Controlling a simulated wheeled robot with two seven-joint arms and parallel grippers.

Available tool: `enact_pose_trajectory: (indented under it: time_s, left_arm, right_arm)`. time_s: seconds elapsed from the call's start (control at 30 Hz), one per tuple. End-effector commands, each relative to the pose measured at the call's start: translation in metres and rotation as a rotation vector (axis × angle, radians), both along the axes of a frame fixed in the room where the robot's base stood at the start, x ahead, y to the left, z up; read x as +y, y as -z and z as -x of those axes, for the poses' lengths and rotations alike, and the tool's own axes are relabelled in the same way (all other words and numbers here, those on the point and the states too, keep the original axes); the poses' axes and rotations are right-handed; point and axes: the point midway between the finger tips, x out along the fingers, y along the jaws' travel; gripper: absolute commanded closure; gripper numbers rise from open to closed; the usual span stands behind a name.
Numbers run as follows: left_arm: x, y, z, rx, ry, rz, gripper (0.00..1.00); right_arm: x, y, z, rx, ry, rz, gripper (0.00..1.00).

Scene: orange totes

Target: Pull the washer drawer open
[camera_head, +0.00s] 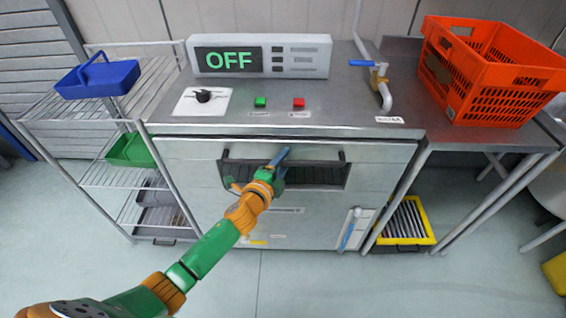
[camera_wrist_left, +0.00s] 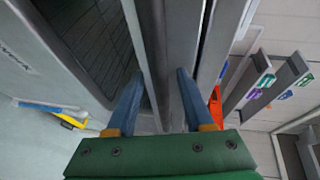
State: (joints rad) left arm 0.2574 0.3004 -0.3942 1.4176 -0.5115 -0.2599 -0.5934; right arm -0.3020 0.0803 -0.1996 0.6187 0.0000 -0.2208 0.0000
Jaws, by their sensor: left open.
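The washer (camera_head: 385,170) is a steel cabinet with a grey front. Its drawer front has a dark recessed panel (camera_head: 325,177) with a horizontal bar handle (camera_head: 318,164) across it. The drawer looks shut, level with the cabinet front. My left gripper (camera_head: 280,162) is at the middle of the handle and hides part of it. In the left wrist view, its two blue fingers (camera_wrist_left: 160,76) are open, with a grey bar-like part (camera_wrist_left: 152,45) running between or just beyond them. I cannot tell whether they touch it. My right gripper is not in view.
An OFF display (camera_head: 258,57), a knob and two buttons sit on the washer top. An orange tote (camera_head: 480,104) stands on the right table. A wire rack (camera_head: 170,68) with a blue basket (camera_head: 98,80) stands left. Open floor lies in front.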

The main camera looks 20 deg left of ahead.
Motion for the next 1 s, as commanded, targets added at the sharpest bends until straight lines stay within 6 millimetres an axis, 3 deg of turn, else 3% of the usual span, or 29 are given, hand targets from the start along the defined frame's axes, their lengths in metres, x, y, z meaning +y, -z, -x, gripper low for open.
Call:
enact_pose_trajectory:
  time_s: [0.13,0.33,1.0]
  left_arm:
    - [0.0000,0.0000,0.0002,0.000,0.000,0.000,0.48]
    - [0.0001,0.0000,0.0004,0.000,0.000,0.001,1.00]
    - [0.0006,-0.0001,0.0004,0.000,-0.001,0.001,1.00]
  right_arm:
    - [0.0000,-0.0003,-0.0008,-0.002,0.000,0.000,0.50]
    - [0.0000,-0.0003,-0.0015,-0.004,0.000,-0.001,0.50]
    - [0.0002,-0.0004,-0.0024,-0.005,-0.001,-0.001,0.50]
